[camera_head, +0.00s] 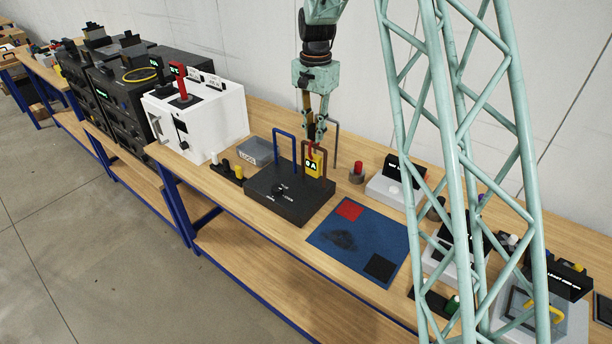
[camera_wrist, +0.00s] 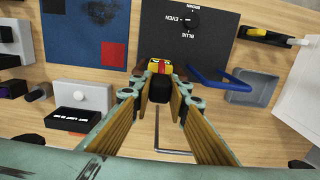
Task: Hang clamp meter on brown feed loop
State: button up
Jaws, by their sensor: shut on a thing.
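The clamp meter (camera_head: 314,163) is yellow with a dark display and a red top. It hangs upright below my gripper (camera_head: 314,134), which is shut on its upper end. In the head view the meter overlaps the brown feed loop (camera_head: 303,160), a brown arch on the black box (camera_head: 290,194). I cannot tell whether its jaw is around the loop or only beside it. In the wrist view the meter (camera_wrist: 160,68) shows between my fingertips (camera_wrist: 160,90), with the black box beyond; the brown loop is mostly hidden behind it.
A blue loop (camera_head: 276,146) stands left of the brown one, and a grey bent rod (camera_head: 337,146) rises behind. A grey tray (camera_head: 255,151), a post with a red top (camera_head: 357,170) and a blue mat (camera_head: 358,241) surround the box.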

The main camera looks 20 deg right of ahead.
jog(key=shift+f+b, duration=0.3)
jog(key=shift+f, duration=0.25)
jog(key=o, duration=1)
jog(key=shift+r, duration=0.1)
notch_tip(320, 180, up, 12)
jog(key=shift+f, duration=0.15)
dwell(0.3)
dwell(0.6)
